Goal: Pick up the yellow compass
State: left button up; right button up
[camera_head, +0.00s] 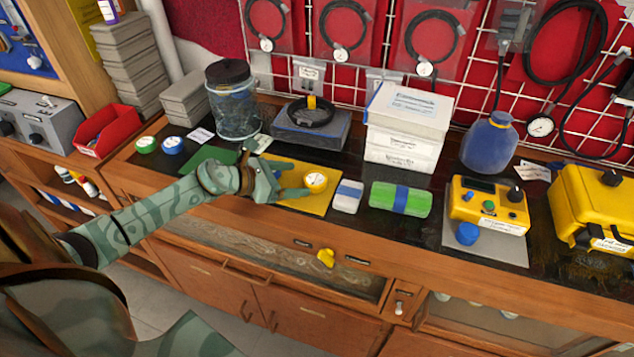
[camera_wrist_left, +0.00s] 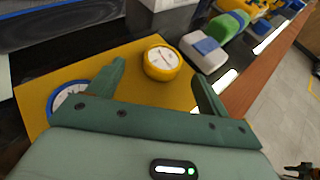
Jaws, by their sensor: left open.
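The yellow compass (camera_head: 316,181), a round case with a white dial, lies on a yellow mat (camera_head: 318,207) on the dark bench top. My left gripper (camera_head: 292,180) is open and empty, low over the mat just left of the compass. In the left wrist view the compass (camera_wrist_left: 162,62) shows whole, ahead of the space between the fingertips (camera_wrist_left: 159,72), with neither finger seen touching it. A blue-rimmed round dial (camera_wrist_left: 66,97) lies by the left finger, partly hidden by the gripper.
A white and blue block (camera_head: 347,196) and a green block with a blue band (camera_head: 401,199) lie right of the mat. White boxes (camera_head: 408,125) and a glass jar (camera_head: 233,103) stand behind. The bench's front edge is close.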

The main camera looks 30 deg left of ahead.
aim_at(307, 181)
pick_arm(q)
jog(key=x, duration=0.5)
jog(key=shift+d+f+b, duration=0.25)
jog(key=shift+d+b, duration=0.05)
jog(key=c, duration=1.1)
